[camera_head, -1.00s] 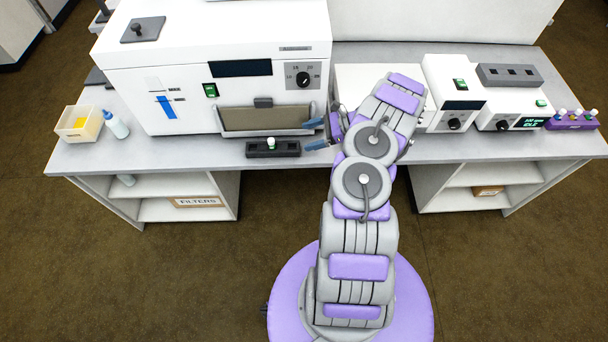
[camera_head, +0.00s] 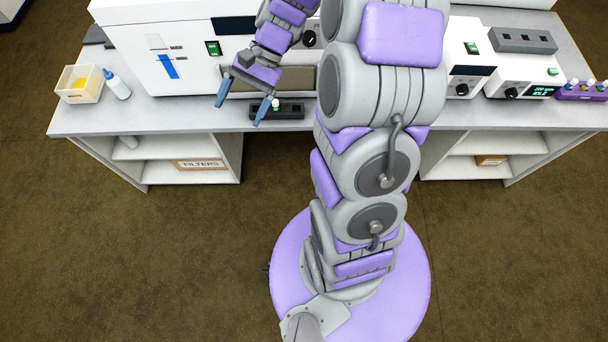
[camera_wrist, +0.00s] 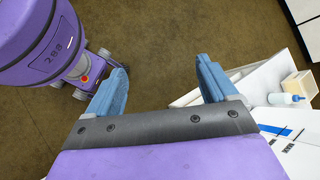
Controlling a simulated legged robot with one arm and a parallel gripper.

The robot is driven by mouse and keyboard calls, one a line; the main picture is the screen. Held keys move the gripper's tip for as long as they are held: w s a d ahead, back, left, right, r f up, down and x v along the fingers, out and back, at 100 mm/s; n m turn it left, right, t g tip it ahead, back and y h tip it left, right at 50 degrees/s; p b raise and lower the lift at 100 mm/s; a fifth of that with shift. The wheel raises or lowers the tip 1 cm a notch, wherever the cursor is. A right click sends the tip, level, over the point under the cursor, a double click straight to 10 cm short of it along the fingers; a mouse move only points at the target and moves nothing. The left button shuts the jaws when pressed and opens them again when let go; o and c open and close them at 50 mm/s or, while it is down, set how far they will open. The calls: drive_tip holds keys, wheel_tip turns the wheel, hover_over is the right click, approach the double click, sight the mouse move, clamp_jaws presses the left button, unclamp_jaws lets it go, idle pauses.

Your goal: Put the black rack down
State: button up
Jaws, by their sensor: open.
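The black rack (camera_head: 292,111) sits on the grey bench top (camera_head: 180,116) near its front edge, in front of the large white instrument. A small vial with a pale cap (camera_head: 276,104) stands in it. My gripper (camera_head: 241,114) is open and empty, its blue fingertips pointing down just left of the rack in the head view. The right finger appears close to the rack's left end; whether it touches cannot be told. In the wrist view the two blue fingers (camera_wrist: 160,90) are spread wide with nothing between them, and the rack is not visible.
The large white instrument (camera_head: 150,60) stands behind. A cream tray (camera_head: 80,84) and a bottle (camera_head: 118,86) are at the left. White units (camera_head: 525,82) and a purple rack of vials (camera_head: 582,91) are at the right. Bench between tray and black rack is clear.

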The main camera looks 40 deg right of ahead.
drive_tip(key=s+a+r+n+h, duration=0.2)
drive_tip(key=s+n, duration=0.1)
drive_tip(key=s, duration=0.3)
drive_tip(key=s+a+r+n+h, duration=0.2)
drive_tip(key=s+r, duration=0.1)
drive_tip(key=s, duration=0.3)
drive_tip(key=s+d+n+h, duration=0.3)
drive_tip(key=s+n+h, duration=0.1)
drive_tip(key=s, duration=0.8)
drive_tip(key=shift+s+d+r+n+h, duration=0.25)
drive_tip(key=shift+s+d+n+h, duration=0.05)
drive_tip(key=shift+h, duration=0.1)
